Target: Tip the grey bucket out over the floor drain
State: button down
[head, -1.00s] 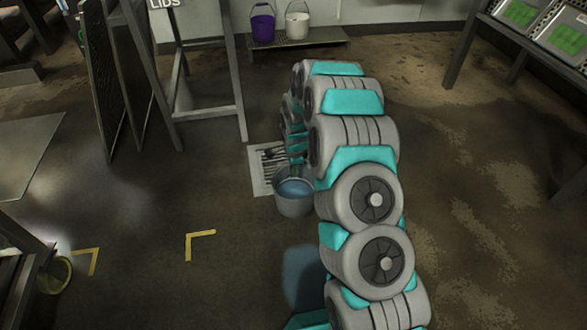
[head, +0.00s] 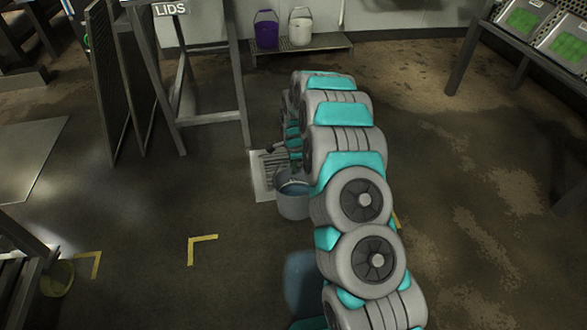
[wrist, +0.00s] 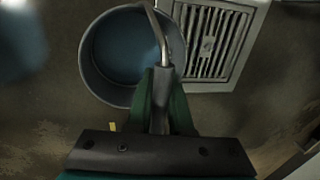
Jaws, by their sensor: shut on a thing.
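The grey bucket (head: 293,205) hangs or stands upright beside the near right edge of the floor drain (head: 259,185), with bluish liquid inside. In the wrist view I look down into the bucket (wrist: 91,68). The slatted drain (wrist: 247,45) lies right next to it, with the bucket overlapping its edge in the picture. My gripper (wrist: 160,92) is shut on the grip of the bucket's wire handle, which rises over the opening. In the head view my arm hides most of the gripper. I cannot tell whether the bucket's base touches the floor.
A metal rack marked LIDS (head: 212,118) stands left of the drain. A low shelf (head: 325,50) at the back wall holds a purple bucket (head: 266,33) and a white bucket (head: 300,30). A yellow floor marking (head: 203,240) lies at the near left. The floor right of my arm is clear.

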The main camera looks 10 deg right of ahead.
jog(key=shift+w+r, duration=0.2)
jog(key=shift+w, duration=1.05)
jog(key=w+g, duration=0.1)
jog(key=w, duration=0.5)
jog(key=shift+f+p, duration=0.15)
jog(key=shift+p, duration=0.2)
dwell(0.5)
jog(key=shift+w+f, duration=0.25)
jog(key=shift+w, duration=0.35)
dwell(0.6)
